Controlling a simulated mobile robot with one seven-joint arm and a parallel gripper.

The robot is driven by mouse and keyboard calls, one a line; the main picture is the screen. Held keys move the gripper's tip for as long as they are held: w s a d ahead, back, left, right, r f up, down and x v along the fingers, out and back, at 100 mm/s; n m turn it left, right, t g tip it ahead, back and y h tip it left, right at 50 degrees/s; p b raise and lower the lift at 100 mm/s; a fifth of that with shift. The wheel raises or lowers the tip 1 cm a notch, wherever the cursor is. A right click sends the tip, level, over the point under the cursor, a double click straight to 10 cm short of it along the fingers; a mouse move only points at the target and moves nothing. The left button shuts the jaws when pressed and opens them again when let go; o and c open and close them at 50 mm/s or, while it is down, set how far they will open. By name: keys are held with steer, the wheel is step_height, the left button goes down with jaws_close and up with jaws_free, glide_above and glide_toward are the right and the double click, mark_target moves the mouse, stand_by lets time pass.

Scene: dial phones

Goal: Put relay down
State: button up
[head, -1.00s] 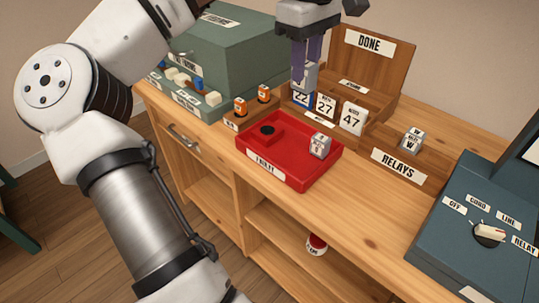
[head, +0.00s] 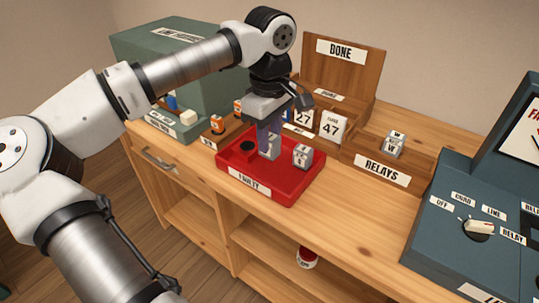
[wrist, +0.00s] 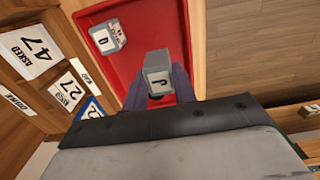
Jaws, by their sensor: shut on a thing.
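My gripper (head: 268,138) is shut on a grey relay (head: 268,152) inside the outline of the red FAULTY tray (head: 290,185). In the wrist view the held relay (wrist: 157,70) sits between my fingers, with a letter label facing the camera. I cannot tell whether its lower end touches the tray floor. A second grey relay (head: 302,157) stands in the tray to the right of the held one. It also shows in the wrist view (wrist: 107,38), apart from the held relay.
Behind the tray are numbered cards (head: 332,125) and the wooden DONE box (head: 342,75). A wooden RELAYS bin (head: 380,172) with a relay (head: 394,143) stands right. A blue-green dial panel (head: 450,255) is at far right. Orange parts (head: 217,125) stand left.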

mark_target(270, 156)
steer(key=shift+f, duration=2.85)
steer(key=shift+f, duration=0.15)
steer(key=o, duration=1)
step_height(270, 156, up, 12)
steer(key=shift+r, duration=0.2)
